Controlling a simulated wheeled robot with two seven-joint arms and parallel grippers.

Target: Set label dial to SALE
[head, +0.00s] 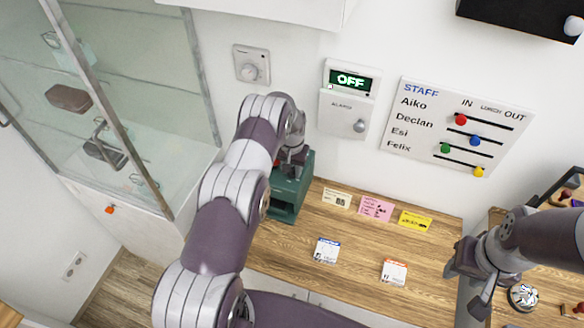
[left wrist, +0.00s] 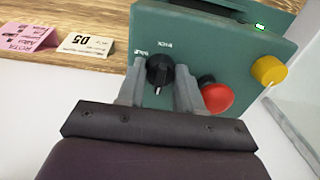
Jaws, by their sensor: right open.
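A dark green box (head: 287,190) stands on the wooden counter against the wall. In the left wrist view its front panel (left wrist: 215,58) carries a black dial (left wrist: 159,70) with small white print above it, inverted and too small to read surely. A pale mark on the dial points down in that view. My left gripper (head: 292,160) is at the box. Its two fingers (left wrist: 160,82) lie close against both sides of the dial. A red button (left wrist: 217,97) and a yellow knob (left wrist: 268,70) sit beside it. My right gripper (head: 472,279) is open and empty at the right.
Cards stand on the counter: cream (head: 336,199), pink (head: 376,208), yellow (head: 414,220). Two white labels (head: 326,250) (head: 394,272) lie in front. A glass cabinet (head: 130,110) is at left. An OFF sign (head: 351,79) and a staff board (head: 455,130) are on the wall.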

